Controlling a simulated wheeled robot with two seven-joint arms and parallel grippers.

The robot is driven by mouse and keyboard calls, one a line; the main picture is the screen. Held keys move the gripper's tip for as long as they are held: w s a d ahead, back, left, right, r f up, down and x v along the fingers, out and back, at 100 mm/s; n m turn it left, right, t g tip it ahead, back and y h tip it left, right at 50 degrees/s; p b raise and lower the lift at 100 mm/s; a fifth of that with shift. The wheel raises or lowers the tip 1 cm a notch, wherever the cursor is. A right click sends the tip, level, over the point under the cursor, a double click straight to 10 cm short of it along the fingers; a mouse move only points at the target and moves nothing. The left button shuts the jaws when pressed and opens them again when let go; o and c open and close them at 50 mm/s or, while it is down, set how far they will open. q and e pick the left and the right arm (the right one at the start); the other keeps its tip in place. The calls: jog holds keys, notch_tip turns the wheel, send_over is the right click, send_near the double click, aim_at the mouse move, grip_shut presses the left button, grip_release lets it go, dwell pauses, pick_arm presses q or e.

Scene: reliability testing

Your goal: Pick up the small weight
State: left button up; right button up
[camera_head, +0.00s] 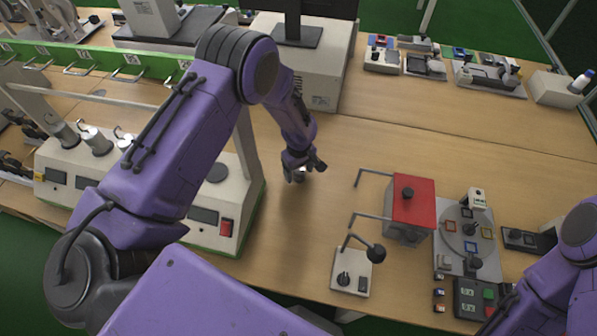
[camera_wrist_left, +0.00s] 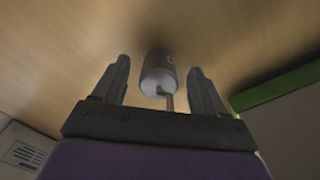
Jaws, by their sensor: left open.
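The small weight (camera_wrist_left: 158,75) is a grey metal cylinder with a thin hook. In the left wrist view it lies between the two fingers of my open left gripper (camera_wrist_left: 158,85), with a gap on each side. In the head view my left gripper (camera_head: 304,170) points down low over the wooden table, right of the white test machine. Only a pale bit of the weight (camera_head: 299,174) shows there, mostly hidden by the fingers. My right arm enters at the lower right; its gripper is not visible.
The white test machine (camera_head: 228,210) stands close to the left and carries several metal weights (camera_head: 97,141). A red-topped box (camera_head: 413,200) with handles and a small lever box (camera_head: 350,272) stand to the right. The table between the left gripper and the back-right devices is clear.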

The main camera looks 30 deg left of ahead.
pick_arm(q)
jog(key=shift+w, duration=0.1)
jog(key=c, duration=1.2)
grip_shut()
jog(key=shift+r, duration=0.1)
